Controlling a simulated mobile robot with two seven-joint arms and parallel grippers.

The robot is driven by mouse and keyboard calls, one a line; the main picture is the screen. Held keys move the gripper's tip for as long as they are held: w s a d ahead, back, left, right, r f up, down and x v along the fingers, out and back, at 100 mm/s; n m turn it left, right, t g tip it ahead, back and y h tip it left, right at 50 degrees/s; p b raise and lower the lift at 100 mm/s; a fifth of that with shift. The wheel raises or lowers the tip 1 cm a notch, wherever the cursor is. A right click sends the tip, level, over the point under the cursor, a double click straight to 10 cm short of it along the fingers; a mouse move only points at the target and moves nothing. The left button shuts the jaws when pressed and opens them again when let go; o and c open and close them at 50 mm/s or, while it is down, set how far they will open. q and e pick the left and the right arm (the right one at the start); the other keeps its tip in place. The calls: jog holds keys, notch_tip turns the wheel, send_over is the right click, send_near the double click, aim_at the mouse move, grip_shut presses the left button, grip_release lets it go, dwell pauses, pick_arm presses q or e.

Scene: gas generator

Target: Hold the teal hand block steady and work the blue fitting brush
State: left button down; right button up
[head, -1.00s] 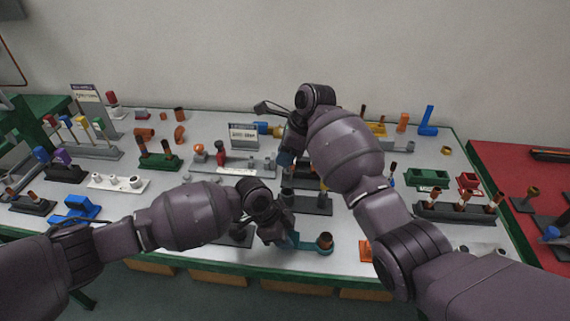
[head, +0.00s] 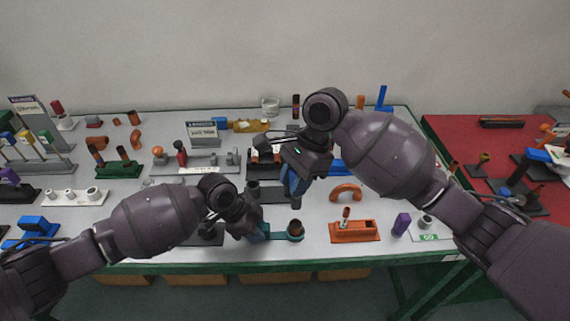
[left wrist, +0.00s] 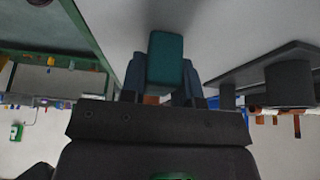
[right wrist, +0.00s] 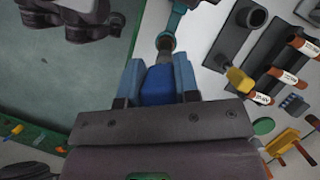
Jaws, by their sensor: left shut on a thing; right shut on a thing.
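My left gripper (head: 256,230) is shut on the block; the left wrist view shows the block (left wrist: 166,62) between both fingers. My right gripper (head: 296,182) is shut on the blue fitting brush and is above and behind the fitting. In the right wrist view the brush's blue handle (right wrist: 158,86) is between the fingers, pointing toward the fitting (right wrist: 165,42). I cannot tell whether the brush tip is inside it.
An orange holder (head: 355,232) and an orange arch (head: 346,192) are right of the block. A purple piece (head: 401,224) lies farther right. Dark stands (head: 268,191) are behind the block. A red table (head: 460,135) adjoins on the right.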

aim_at(294, 208)
jog(key=shift+s+f, duration=0.1)
dwell(0.4)
jog(key=shift+f, duration=2.75)
jog(key=shift+f, duration=1.3)
